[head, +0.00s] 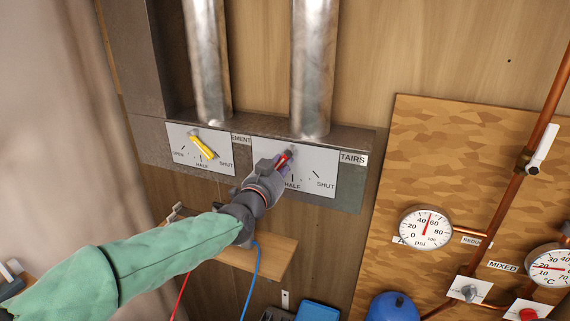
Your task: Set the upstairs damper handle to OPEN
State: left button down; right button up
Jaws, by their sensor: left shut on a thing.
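The upstairs damper handle (286,156) is a red lever on the right white dial plate (322,163), beside a label whose visible part reads TAIRS (353,159). Its pivot is near the top of the plate, and the lever slants down and left from it. My left gripper (279,166) is shut on the red handle, coming from the lower left. The HALF and SHUT marks show to the right of the gripper. The left part of the plate, with any OPEN mark, is hidden by the gripper. My right gripper is not in view.
Metal ducts (313,70) rise above both plates. A wooden ledge (270,256) lies below. A board with gauges (426,228) and copper pipes stands at right.

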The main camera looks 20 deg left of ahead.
pick_arm(q)
jog(key=shift+a+r+m+p, duration=0.25)
jog(key=shift+m+p, duration=0.1)
jog(key=shift+m, duration=0.65)
jog(key=c, duration=1)
grip_release()
jog(key=shift+c, duration=0.2)
jog(key=s, duration=1.2)
jog(key=shift+a, duration=0.25)
jog(key=shift+f, duration=0.1)
